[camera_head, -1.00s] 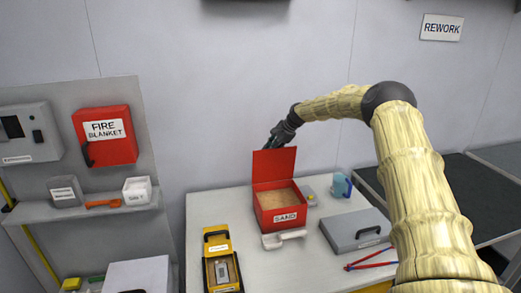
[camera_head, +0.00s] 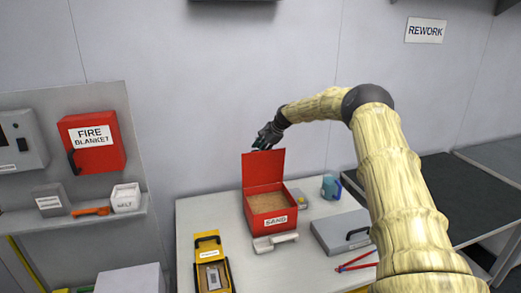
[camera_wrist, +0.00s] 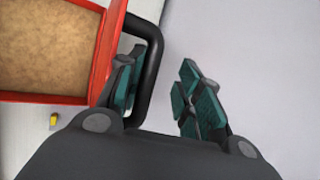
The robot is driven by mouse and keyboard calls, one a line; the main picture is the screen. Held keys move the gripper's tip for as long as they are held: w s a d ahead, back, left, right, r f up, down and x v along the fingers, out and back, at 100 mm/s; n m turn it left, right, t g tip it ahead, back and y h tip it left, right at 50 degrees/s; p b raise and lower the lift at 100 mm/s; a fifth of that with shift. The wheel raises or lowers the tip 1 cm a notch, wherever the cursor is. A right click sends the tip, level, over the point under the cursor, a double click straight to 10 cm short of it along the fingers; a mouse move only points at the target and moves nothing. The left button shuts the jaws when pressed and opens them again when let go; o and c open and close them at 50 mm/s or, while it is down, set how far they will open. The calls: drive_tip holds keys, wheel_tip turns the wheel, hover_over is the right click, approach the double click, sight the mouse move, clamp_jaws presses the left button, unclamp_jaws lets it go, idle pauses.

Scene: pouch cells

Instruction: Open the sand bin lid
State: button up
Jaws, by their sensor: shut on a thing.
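The red sand bin (camera_head: 272,222) stands on the white table with a "SAND" label on its front. Its lid (camera_head: 263,169) stands up at the back, and brown sand (camera_head: 268,201) shows inside. My gripper (camera_head: 266,140) is at the lid's top edge. In the wrist view my gripper (camera_wrist: 160,92) is at the black lid handle (camera_wrist: 152,62). One finger is inside the handle loop and the other is outside it. The sand also shows there at the left (camera_wrist: 45,45).
A white scoop (camera_head: 275,241) lies in front of the bin. A yellow case (camera_head: 208,245) is at left, a grey case (camera_head: 343,234) and a blue mug (camera_head: 331,186) at right. The wall is close behind the lid.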

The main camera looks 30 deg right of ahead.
drive_tip(key=shift+s+f, duration=0.2)
drive_tip(key=shift+f, duration=0.05)
drive_tip(key=shift+s+d+r, duration=0.15)
drive_tip(key=shift+d+r, duration=0.2)
drive_tip(key=shift+r, duration=0.4)
drive_tip(key=v, duration=1)
drive_tip(key=shift+s+r, duration=0.3)
drive_tip(key=shift+r, duration=0.05)
drive_tip(key=shift+w+f, duration=0.1)
drive_tip(key=shift+w, duration=0.05)
